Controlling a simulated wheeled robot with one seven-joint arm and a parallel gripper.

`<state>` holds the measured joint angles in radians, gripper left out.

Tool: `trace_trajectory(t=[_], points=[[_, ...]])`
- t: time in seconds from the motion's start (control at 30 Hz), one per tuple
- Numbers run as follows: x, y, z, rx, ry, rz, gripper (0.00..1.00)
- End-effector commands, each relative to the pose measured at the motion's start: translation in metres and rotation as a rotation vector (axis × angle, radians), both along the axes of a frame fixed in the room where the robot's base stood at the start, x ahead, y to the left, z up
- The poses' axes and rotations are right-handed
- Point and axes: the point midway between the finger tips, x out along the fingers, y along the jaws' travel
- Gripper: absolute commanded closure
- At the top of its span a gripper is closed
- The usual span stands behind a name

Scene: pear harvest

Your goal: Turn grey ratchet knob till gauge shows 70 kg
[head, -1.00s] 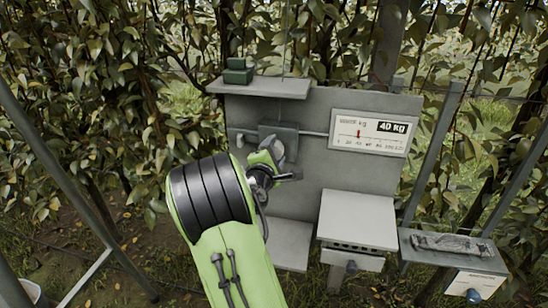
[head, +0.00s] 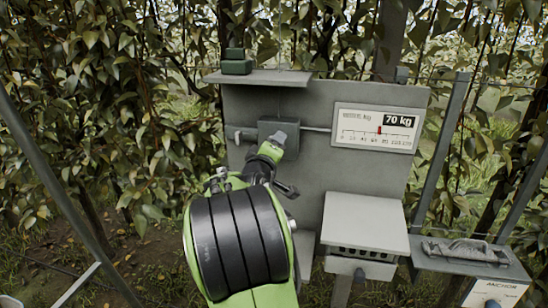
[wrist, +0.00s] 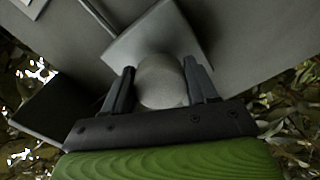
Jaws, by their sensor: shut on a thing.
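The grey ratchet knob (wrist: 161,82) sits between my two dark fingers in the wrist view, in front of its grey mounting block (wrist: 155,35). My gripper (wrist: 160,88) is shut on the knob. In the head view my gripper (head: 277,140) is at the block (head: 290,128) on the grey panel, and covers most of the knob. The gauge (head: 376,128) is a white plate on the panel, right of the block. It reads 70 kg on its black label, and its red pointer stands near the middle of the scale.
Metal posts and leafy trees surround the panel.

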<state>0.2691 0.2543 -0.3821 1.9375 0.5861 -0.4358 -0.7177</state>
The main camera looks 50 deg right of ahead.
Motion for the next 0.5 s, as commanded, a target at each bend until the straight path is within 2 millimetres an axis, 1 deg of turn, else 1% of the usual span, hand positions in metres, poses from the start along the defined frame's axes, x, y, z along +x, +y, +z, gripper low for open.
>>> trace_trajectory(t=[0.03, 0.2, 0.5], points=[[-0.0010, -0.0005, -0.0037, 0.011, -0.019, -0.003, 0.73], [-0.0009, -0.0004, -0.0029, 0.036, -0.076, -0.002, 0.73], [-0.0007, -0.0003, -0.0025, 0.054, -0.109, -0.003, 0.73]])
